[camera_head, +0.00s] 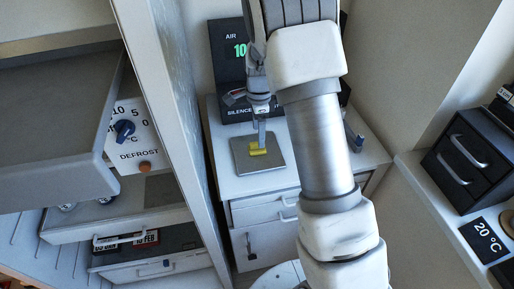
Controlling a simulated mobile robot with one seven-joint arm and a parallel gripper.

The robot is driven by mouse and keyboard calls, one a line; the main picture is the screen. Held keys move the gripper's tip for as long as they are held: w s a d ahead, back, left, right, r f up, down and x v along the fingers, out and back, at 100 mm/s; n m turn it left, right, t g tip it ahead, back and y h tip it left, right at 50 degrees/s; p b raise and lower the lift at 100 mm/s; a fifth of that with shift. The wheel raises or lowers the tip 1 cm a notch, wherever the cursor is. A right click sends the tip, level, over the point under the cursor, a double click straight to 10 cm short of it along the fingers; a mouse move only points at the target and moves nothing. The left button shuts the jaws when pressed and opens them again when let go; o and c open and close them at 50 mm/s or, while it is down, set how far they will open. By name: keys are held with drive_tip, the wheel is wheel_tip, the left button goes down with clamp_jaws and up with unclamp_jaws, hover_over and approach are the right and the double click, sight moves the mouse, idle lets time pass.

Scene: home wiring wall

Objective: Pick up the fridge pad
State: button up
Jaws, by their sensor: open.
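A small yellow piece (273,147), which appears to be the fridge pad, lies on a flat grey square plate (262,169) on top of a white cabinet. My gripper (260,146) points down over the plate, with its fingertips right at the yellow piece. The fingers are open. They overlap the yellow piece in the picture, and I cannot tell whether they touch it. My arm comes down in front from the top and hides part of the cabinet.
A dark box labelled AIR (227,55) stands behind the plate. At left, an open fridge has a dial panel (128,135) marked DEFROST. At right, a dark drawer box (466,160) and a 20 °C sign (484,240) sit on a white ledge.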

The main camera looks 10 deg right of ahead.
sight(257, 147)
drive_tip(key=f, duration=0.4)
drive_tip(key=shift+s+f, duration=0.2)
drive_tip(key=shift+f, duration=0.15)
clamp_jaws()
